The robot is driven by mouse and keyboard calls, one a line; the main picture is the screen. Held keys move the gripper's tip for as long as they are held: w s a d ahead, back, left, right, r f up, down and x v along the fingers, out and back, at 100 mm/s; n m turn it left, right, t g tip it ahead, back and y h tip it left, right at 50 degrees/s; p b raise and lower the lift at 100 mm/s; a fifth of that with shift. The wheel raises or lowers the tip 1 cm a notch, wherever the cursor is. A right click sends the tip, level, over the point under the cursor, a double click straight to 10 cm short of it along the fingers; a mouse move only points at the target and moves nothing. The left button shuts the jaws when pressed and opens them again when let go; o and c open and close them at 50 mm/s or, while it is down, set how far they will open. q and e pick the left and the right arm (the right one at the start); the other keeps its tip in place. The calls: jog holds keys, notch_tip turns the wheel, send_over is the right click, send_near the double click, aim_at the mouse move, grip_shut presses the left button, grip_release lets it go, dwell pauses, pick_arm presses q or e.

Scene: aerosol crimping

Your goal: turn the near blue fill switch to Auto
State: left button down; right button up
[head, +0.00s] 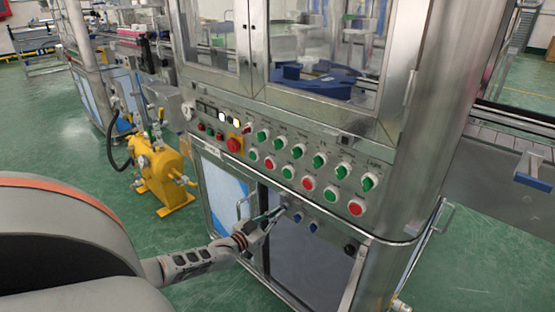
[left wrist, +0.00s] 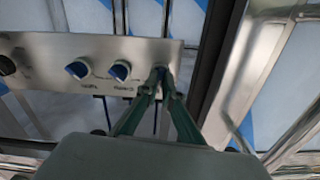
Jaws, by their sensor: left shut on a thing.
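A row of blue switches sits on a small metal panel below the main button panel. In the head view, two of them show, one blue switch (head: 298,218) and another (head: 313,227). They also show in the left wrist view, one (left wrist: 119,70) and the other (left wrist: 78,69). My left gripper (head: 284,208) is at the end of this row farthest from the black knob. In the left wrist view, its fingers (left wrist: 160,80) are closed around a third blue switch (left wrist: 160,70), mostly hidden between them. Its pointer setting cannot be read. My right gripper is not in view.
A black knob (head: 350,248) sits at the row's other end. Above is the sloping panel with green and red buttons (head: 300,165). A steel rail (head: 345,229) runs just above the switches. A yellow pump (head: 160,175) stands on the green floor at left.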

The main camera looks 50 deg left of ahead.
pick_arm(q)
jog(key=shift+f+n+b, duration=0.1)
jog(key=shift+n+b, duration=0.3)
jog(key=shift+n, duration=4.7)
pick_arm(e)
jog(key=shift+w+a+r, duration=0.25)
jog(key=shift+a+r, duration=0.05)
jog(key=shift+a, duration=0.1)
pick_arm(q)
jog(key=c, duration=2.2)
grip_release()
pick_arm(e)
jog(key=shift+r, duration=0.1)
pick_arm(q)
jog(key=s, duration=0.4)
jog(key=s+d, duration=0.1)
jog(key=s, duration=0.7)
jog(key=shift+d, duration=0.15)
jog(key=shift+s, duration=0.1)
